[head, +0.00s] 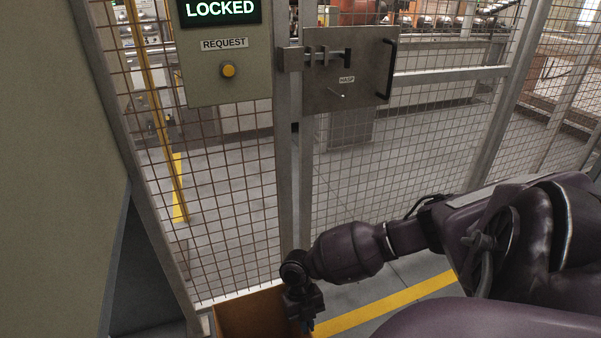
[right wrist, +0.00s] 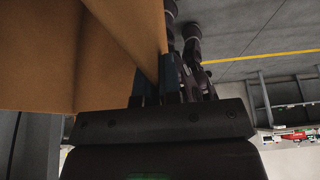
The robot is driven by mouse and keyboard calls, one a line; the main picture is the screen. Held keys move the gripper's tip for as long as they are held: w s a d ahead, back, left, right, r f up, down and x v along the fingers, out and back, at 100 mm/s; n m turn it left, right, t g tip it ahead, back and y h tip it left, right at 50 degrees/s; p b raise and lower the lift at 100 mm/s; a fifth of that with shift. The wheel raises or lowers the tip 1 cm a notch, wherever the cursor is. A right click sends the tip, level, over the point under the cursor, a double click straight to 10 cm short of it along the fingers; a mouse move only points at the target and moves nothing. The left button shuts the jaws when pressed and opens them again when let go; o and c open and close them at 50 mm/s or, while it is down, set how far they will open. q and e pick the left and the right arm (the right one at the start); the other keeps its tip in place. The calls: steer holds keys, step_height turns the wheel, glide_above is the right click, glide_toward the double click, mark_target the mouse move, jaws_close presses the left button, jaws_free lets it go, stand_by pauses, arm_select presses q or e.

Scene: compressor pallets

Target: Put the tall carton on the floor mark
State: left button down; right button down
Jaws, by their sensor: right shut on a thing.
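The tall carton (head: 250,312) is brown, at the bottom edge of the head view, and open-topped as far as it shows; its lower part is cut off. My right gripper (head: 306,318) is at its right side, shut on the carton's wall. In the right wrist view the carton (right wrist: 50,55) fills the upper left, and the fingers of my right gripper (right wrist: 168,85) pinch its edge. A yellow line (head: 385,303) runs along the floor right of the carton; I cannot tell whether it belongs to the floor mark. My left gripper is out of view.
A mesh fence with a gate (head: 390,170) stands just beyond the carton. The gate has a hasp plate (head: 345,95). A control box (head: 215,85) reads LOCKED and REQUEST, with a yellow button (head: 228,71). A greenish panel (head: 55,150) closes the left side.

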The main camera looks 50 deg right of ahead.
step_height(320, 180, down, 10)
steer(key=b, duration=0.2)
steer(key=shift+b, duration=0.3)
steer(key=c, duration=1.4)
jaws_free()
steer(key=shift+r, duration=0.2)
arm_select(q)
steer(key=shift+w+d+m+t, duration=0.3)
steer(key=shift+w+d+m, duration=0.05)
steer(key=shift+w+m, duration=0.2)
arm_select(e)
steer(key=shift+o, duration=0.5)
